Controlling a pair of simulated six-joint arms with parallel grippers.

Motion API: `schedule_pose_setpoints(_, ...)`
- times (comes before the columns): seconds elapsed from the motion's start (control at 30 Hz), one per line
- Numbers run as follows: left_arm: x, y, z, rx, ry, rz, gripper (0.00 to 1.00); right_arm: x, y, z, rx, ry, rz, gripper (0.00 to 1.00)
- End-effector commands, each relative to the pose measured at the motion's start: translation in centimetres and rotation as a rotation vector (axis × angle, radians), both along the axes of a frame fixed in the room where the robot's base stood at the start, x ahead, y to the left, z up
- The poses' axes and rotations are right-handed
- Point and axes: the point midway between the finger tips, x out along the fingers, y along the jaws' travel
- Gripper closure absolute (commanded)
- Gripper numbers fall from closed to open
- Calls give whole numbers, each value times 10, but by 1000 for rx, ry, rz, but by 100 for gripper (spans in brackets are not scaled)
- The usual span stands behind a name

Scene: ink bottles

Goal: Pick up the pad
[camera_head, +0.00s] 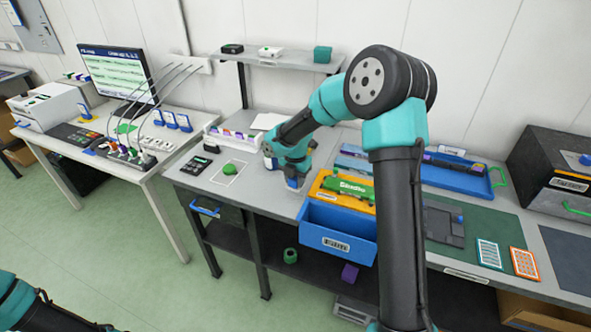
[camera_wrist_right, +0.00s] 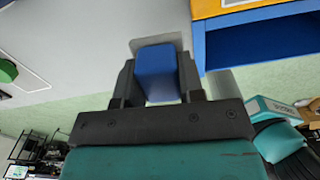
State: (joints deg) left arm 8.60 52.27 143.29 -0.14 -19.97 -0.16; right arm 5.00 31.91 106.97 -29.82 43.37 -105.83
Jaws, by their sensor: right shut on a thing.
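My right gripper (camera_head: 293,183) is at the front edge of the grey bench, left of the blue drawer. In the right wrist view its two fingers (camera_wrist_right: 158,85) are shut on a blue block (camera_wrist_right: 157,72). A flat grey piece shows behind the block; I cannot tell whether the two are joined. I cannot tell whether this block is the pad. A rounded green object (camera_head: 230,170) lies in a white outlined area to the left; its edge shows in the right wrist view (camera_wrist_right: 7,71). My left gripper is out of view; only parts of my left arm show at lower left.
An open blue drawer (camera_head: 338,238) juts out right of my right gripper, below an orange surface with a green box (camera_head: 343,188). A blue tray (camera_head: 455,186) and a dark grey plate (camera_head: 440,222) are further right. A black keypad device (camera_head: 194,165) is at left.

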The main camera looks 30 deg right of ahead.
Motion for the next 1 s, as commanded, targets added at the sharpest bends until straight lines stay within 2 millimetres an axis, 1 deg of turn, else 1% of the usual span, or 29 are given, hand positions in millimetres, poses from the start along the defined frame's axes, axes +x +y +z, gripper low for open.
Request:
schedule_pose_setpoints(0.03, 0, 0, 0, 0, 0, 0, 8, -8, 5, 2, 0, -1, 4, 88)
schedule_pose_setpoints(0.1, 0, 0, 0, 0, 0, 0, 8, -17, 11, 3, -1, -1, 3, 88)
schedule_pose_setpoints(0.3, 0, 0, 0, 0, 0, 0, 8, -32, 20, 4, 1, -1, 1, 88)
schedule_pose_setpoints(0.83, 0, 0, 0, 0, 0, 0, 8, -35, 21, 4, -1, -1, 1, 88)
schedule_pose_setpoints(0.87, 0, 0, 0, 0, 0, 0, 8, -35, 21, 4, -1, -1, 1, 66)
schedule_pose_setpoints(1.0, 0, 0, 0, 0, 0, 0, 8, -35, 21, 4, 0, -1, 1, 80)
